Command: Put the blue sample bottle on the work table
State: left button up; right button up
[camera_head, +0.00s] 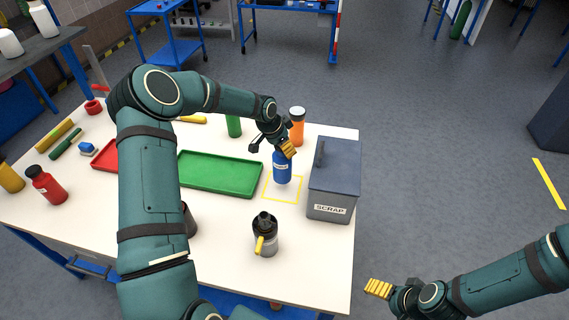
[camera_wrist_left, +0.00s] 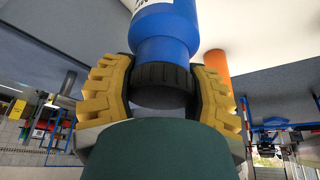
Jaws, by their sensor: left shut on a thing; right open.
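The blue sample bottle (camera_head: 282,168) is upright at the work table (camera_head: 225,233), by the far edge of a yellow taped square (camera_head: 283,195). I cannot tell whether its base touches the table. My left gripper (camera_head: 285,150) is shut on the bottle's top; the left wrist view shows its yellow-padded fingers (camera_wrist_left: 165,90) around the black cap (camera_wrist_left: 162,77), with the blue body (camera_wrist_left: 165,25) beyond. My right gripper (camera_head: 385,290) is open and empty, off the table's right side.
A grey SCRAP box (camera_head: 335,180) stands just right of the bottle and a green tray (camera_head: 220,173) left of it. An orange bottle (camera_head: 297,127) and a green bottle (camera_head: 233,126) stand behind. A grey-black bottle (camera_head: 265,235) with a yellow part stands in front.

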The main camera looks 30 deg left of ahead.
pick_arm(q)
jog(key=shift+w+f, duration=0.1)
jog(key=shift+f, duration=2.45)
jog(key=o, duration=1.3)
jog(key=shift+f, duration=0.15)
jog(key=shift+o, duration=0.2)
